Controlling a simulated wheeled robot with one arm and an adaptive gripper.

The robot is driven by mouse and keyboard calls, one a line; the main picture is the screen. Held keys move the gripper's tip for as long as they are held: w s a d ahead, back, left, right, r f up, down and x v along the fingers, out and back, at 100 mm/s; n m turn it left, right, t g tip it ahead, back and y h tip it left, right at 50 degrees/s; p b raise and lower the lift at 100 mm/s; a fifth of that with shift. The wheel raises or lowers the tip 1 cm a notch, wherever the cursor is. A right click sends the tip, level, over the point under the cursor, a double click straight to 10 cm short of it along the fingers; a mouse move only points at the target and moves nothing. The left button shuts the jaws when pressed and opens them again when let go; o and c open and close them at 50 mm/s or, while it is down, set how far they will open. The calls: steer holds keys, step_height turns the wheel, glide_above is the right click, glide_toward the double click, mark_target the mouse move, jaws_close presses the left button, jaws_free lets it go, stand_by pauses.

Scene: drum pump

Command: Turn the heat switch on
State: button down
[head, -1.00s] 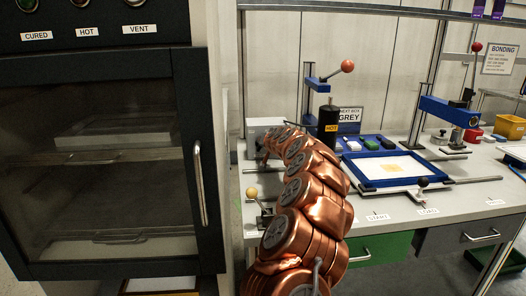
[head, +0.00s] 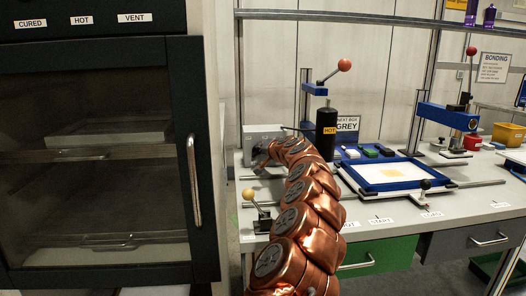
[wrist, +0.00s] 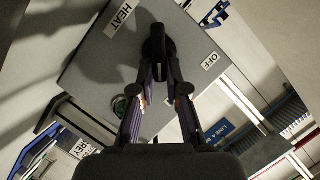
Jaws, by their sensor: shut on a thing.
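The heat switch is a black knob (wrist: 157,42) on the face of a grey box (wrist: 95,75) in the wrist view. A HEAT label (wrist: 118,20) is to its upper left and an OFF label (wrist: 210,61) to its right. My gripper (wrist: 158,72) is shut on the knob, its fingertips at either side of the knob's lower part. In the head view the grey box (head: 262,131) stands at the back left of the bench, and my arm hides the knob and most of my gripper.
A round green-tinted part (wrist: 120,106) sits on the box face beside a finger. A black HOT cylinder (head: 327,132) stands right of the box. A yellow-knobbed lever (head: 256,208) is nearer on the bench. A dark oven door (head: 100,165) stands at the left.

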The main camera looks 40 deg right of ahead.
steer(key=shift+s+d, duration=0.1)
steer(key=shift+d, duration=0.05)
steer(key=c, duration=1.4)
jaws_free()
steer(key=shift+c, duration=0.2)
steer(key=shift+o, duration=1.3)
steer(key=shift+s, duration=0.1)
steer(key=v, duration=1.1)
steer(key=shift+s, duration=0.35)
